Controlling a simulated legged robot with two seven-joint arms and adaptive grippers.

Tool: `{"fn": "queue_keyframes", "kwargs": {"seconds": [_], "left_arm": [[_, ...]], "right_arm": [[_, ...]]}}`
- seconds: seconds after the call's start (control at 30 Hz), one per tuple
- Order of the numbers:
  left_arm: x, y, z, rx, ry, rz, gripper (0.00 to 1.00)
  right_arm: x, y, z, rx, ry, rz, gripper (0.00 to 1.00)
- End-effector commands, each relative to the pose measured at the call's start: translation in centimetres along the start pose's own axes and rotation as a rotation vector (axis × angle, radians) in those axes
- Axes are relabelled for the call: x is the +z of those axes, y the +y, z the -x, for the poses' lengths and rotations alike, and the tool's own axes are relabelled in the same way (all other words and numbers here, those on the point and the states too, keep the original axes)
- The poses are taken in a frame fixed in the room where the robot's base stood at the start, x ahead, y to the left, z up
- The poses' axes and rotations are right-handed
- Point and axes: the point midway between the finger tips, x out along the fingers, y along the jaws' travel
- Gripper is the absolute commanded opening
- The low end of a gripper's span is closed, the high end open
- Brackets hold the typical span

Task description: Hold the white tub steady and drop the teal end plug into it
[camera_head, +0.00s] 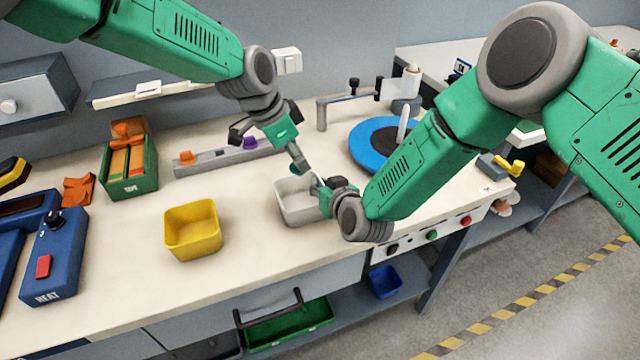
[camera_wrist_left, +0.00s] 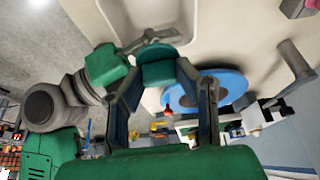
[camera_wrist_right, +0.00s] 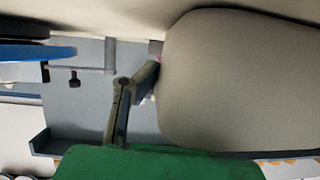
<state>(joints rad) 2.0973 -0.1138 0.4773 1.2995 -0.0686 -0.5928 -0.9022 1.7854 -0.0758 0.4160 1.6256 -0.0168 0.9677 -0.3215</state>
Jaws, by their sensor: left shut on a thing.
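The white tub (camera_head: 290,208) stands upright on the bench near its front edge. My left gripper (camera_head: 297,165) points down just above the tub's opening. It is shut on the teal end plug (camera_wrist_left: 157,66), which sits between the fingertips in the left wrist view, with the tub (camera_wrist_left: 140,12) close beyond. My right gripper (camera_head: 326,184) is at the tub's right rim. In the right wrist view the tub's wall (camera_wrist_right: 240,80) fills the right side, and one finger (camera_wrist_right: 121,108) shows beside it. The other finger is hidden, so I cannot tell whether it grips the wall.
A yellow bin (camera_head: 192,230) stands left of the tub with clear bench between. Behind are a grey rack (camera_head: 225,157) with orange and purple pieces and a blue disc (camera_head: 368,150). A green box (camera_head: 130,170) and blue heater (camera_head: 55,255) are at left.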

Motion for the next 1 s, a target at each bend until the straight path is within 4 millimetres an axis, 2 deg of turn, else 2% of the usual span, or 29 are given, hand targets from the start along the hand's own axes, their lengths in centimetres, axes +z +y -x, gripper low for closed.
{"fn": "queue_keyframes", "kwargs": {"seconds": [0.23,0.53,0.57,0.6,0.63,1.0], "left_arm": [[0.6,0.0,-1.4,0.000,0.000,0.000,0.12],[0.7,0.0,-1.6,0.000,0.000,-0.001,0.12],[0.7,0.0,-1.6,0.000,0.000,-0.001,0.31],[0.7,0.0,-1.6,0.000,0.000,-0.001,0.45],[0.7,0.0,-1.6,0.000,0.000,-0.001,0.51],[0.6,0.0,-1.1,-0.001,0.000,-0.001,0.51]], "right_arm": [[0.2,0.0,0.0,0.000,-0.004,0.000,0.00],[0.2,0.0,0.0,0.000,-0.004,0.000,0.00],[0.2,0.0,0.0,0.000,-0.004,0.000,0.00],[0.2,0.0,0.0,0.000,-0.004,0.000,0.00],[0.2,0.0,0.0,0.000,-0.004,0.000,0.00],[0.2,0.0,0.0,0.000,-0.005,0.000,0.00]]}}
